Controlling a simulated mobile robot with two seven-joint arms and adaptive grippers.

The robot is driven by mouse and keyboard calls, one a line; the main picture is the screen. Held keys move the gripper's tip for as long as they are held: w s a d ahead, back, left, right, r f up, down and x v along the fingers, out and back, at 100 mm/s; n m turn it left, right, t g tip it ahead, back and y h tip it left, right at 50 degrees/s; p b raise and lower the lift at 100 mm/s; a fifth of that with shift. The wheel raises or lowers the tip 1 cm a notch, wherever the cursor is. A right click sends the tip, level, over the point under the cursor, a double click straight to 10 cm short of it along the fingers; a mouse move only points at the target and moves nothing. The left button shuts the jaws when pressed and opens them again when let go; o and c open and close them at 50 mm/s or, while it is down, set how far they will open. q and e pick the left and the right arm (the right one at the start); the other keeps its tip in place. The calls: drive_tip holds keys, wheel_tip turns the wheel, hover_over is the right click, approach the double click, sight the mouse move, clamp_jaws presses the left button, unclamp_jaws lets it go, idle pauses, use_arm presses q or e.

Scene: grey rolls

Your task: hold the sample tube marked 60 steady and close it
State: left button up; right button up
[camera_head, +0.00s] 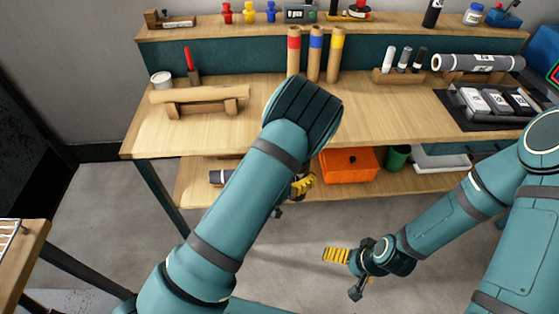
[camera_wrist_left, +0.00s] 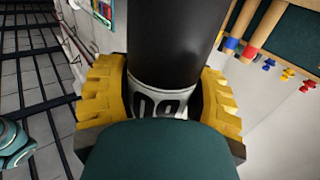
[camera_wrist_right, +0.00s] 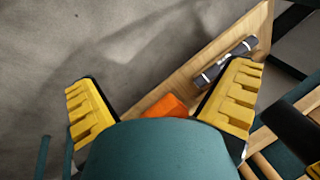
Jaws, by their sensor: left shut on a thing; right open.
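The sample tube (camera_wrist_left: 170,45) is a thick black cylinder with a white band, and its marking reads upside down as 60 in the left wrist view. My left gripper (camera_wrist_left: 162,92) is shut around it at the band, with one yellow finger on each side. In the head view my left gripper (camera_head: 303,185) is in front of the lower shelf, largely behind my own arm, and I cannot make out the tube there. The tube's ends are out of sight. My right gripper (camera_head: 350,268) is open and empty, low over the floor; it also shows in the right wrist view (camera_wrist_right: 160,88).
A dark roll (camera_wrist_right: 225,62) and an orange box (camera_head: 348,165) are on the lower shelf. The bench (camera_head: 385,112) carries three banded tall tubes (camera_head: 315,55), a wooden stand (camera_head: 200,97), a large grey roll (camera_head: 478,62) and a black tray (camera_head: 470,115). The floor by my right gripper is clear.

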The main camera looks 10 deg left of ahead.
use_arm(q)
drive_tip(key=shift+s+d+f+m+g+h, duration=0.15)
drive_tip(key=shift+d+m+g+h, duration=0.4)
drive_tip(key=shift+d, duration=0.25)
drive_tip(key=shift+s+d+f+m+g+h, duration=0.1)
drive_tip(key=shift+d+m+g+h, duration=0.2)
drive_tip(key=shift+d+h, duration=0.45)
clamp_jaws()
use_arm(e)
drive_tip(key=shift+c, duration=1.6)
drive_tip(key=w+a+r+n+g, duration=0.1)
drive_tip(key=w+a+r+n, duration=0.2)
drive_tip(key=w+r+n, duration=0.7)
drive_tip(key=w+a+r+n+g, duration=0.1)
drive_tip(key=w+a+r+n, duration=0.2)
drive_tip(key=w+r+n, duration=0.7)
drive_tip(key=s+a+r+n+h, duration=0.3)
drive_tip(key=a+r+n, duration=0.4)
drive_tip(key=r, duration=0.3)
drive_tip(key=shift+s+a+r+n+t+h, duration=0.3)
drive_tip(key=shift+a+n+h, duration=0.1)
drive_tip(key=shift+a+h, duration=0.1)
